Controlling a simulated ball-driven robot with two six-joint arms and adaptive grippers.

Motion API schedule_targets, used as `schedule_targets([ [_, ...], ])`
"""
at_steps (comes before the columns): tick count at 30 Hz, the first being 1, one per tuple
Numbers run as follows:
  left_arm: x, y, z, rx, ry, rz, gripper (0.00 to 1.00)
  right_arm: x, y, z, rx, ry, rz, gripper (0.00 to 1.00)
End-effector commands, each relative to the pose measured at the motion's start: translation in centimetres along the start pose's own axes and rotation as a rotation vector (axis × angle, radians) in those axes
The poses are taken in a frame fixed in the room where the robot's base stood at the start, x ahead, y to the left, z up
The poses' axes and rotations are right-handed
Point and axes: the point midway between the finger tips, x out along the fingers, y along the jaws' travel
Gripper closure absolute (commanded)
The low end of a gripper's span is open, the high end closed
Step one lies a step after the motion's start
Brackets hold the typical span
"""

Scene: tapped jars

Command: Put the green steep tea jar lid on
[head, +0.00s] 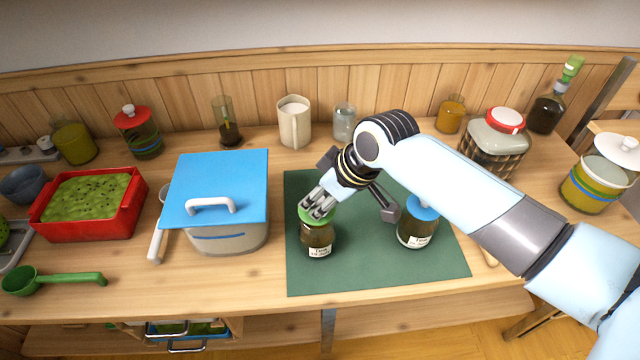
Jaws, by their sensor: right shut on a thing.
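A dark glass jar (318,238) with a pale label stands upright on the left part of the green mat (360,279). A green lid (305,215) is at the jar's mouth; I cannot tell whether it is seated. My right gripper (318,210) reaches down over the jar and is shut on the green lid, its fingers covering much of it. A second dark jar (413,234) with a blue lid (423,207) stands on the mat to the right. My left gripper is not in view.
A pot with a blue cover (215,180) stands left of the mat, near a red tray (112,220) and a green ladle (60,281). A white mug (294,125) and glasses line the back. The front of the mat is clear.

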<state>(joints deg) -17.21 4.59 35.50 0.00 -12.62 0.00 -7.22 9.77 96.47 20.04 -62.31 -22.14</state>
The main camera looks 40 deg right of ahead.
Motion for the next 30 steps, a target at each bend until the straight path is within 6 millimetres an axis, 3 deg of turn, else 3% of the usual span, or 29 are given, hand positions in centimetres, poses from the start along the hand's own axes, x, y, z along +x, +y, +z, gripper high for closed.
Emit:
schedule_targets([
  [30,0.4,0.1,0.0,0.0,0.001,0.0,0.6,0.9,0.0,0.5,0.001,-0.001,0.0,1.0],
])
